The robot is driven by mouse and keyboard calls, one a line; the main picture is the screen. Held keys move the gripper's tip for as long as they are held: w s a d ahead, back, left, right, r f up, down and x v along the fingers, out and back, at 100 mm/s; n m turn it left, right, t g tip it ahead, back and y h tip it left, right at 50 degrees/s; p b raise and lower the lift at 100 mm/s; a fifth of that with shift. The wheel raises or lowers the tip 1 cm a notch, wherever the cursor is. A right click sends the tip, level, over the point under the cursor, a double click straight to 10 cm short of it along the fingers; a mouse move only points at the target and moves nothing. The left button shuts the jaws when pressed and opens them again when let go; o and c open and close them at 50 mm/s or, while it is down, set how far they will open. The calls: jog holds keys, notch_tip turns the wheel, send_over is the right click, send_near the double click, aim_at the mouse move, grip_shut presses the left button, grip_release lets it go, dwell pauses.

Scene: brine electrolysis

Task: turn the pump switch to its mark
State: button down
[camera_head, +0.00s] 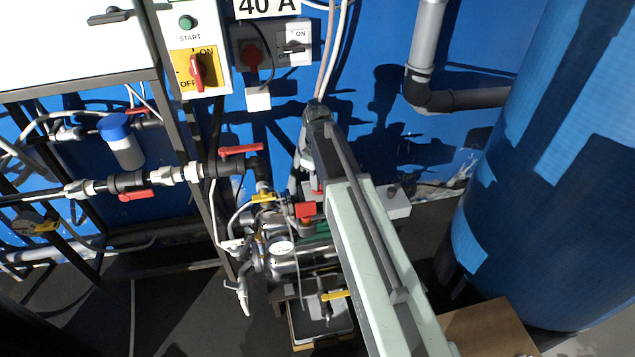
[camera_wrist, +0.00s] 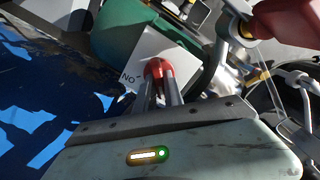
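The pump switch is a red knob (camera_wrist: 157,67) on a white plate (camera_wrist: 176,49) in the wrist view. The knob's pointing direction is partly hidden by the fingers. In the head view my arm reaches down to the pump area, and little of the switch shows there.
A green pump motor (camera_wrist: 128,30) lies beside the plate. A red valve handle (camera_wrist: 284,22) is close at the upper right. In the head view, a wall panel with a yellow-backed red switch (camera_head: 196,72) is at upper left, and a large blue tank (camera_head: 560,170) at right.

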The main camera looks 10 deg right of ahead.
jog(key=shift+m, duration=0.4)
jog(key=m, duration=0.3)
jog(key=shift+w+d+m, duration=0.1)
jog(key=shift+m, duration=0.3)
jog(key=m, duration=0.4)
jog(key=shift+d+m, duration=0.15)
jog(key=shift+m, duration=0.15)
jog(key=m, duration=0.4)
jog(key=shift+d, duration=0.1)
jog(key=m, duration=0.4)
jog(key=shift+d+m, duration=0.1)
jog(key=shift+m, duration=0.2)
jog(key=c, duration=1.4)
grip_release()
jog(key=shift+c, duration=0.2)
